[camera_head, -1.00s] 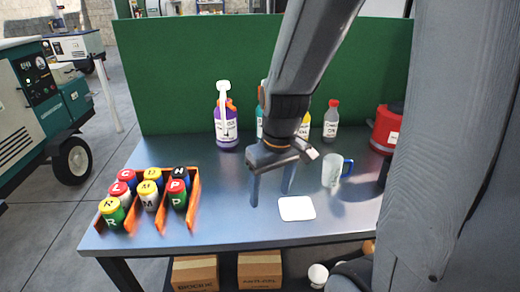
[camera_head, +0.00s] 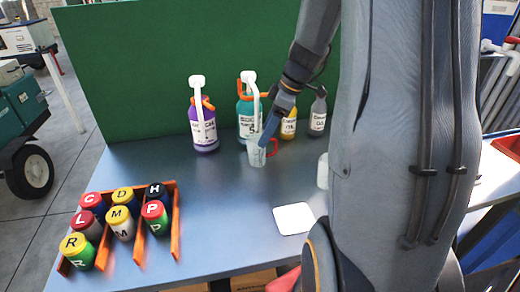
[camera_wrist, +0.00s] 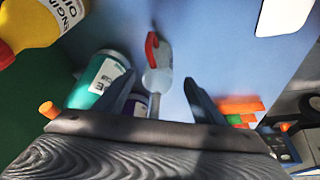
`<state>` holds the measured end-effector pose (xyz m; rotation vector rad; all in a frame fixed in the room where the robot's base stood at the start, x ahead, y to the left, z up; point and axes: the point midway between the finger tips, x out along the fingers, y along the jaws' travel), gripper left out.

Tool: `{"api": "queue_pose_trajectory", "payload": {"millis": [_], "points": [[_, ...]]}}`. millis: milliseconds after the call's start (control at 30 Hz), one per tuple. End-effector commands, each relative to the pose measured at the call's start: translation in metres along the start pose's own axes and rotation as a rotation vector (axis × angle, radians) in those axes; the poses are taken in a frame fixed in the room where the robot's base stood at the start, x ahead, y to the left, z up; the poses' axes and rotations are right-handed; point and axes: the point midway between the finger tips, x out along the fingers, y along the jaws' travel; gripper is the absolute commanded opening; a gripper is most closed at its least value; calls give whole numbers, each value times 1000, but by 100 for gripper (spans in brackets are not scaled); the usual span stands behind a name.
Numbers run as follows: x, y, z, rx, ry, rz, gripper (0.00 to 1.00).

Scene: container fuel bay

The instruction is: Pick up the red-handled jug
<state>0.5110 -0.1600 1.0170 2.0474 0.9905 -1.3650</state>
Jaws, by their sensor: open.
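The red-handled jug, a small clear cup (camera_head: 256,155), stands on the blue-grey table in front of the teal bottle, its red handle to the right. It also shows in the wrist view (camera_wrist: 157,79), ahead of the gap between my fingers, with the red handle at its upper left. My gripper (camera_head: 267,139) is open and points down at the jug, one finger overlapping it in the head view. In the wrist view the fingers (camera_wrist: 160,82) are apart with nothing clamped. I cannot tell whether the fingertips touch the jug.
Behind the jug stand a purple bottle (camera_head: 204,132), a teal bottle (camera_head: 246,115), a yellow bottle (camera_head: 289,127) and a grey bottle (camera_head: 317,118). A second cup (camera_head: 322,172) is partly hidden by my arm. A white pad (camera_head: 294,218) and an orange rack (camera_head: 176,225) of lettered canisters lie in front.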

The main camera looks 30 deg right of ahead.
Motion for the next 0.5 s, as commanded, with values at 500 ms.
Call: {"api": "queue_pose_trajectory", "payload": {"millis": [500], "points": [[51, 2, 7, 3, -1, -3, 63]]}}
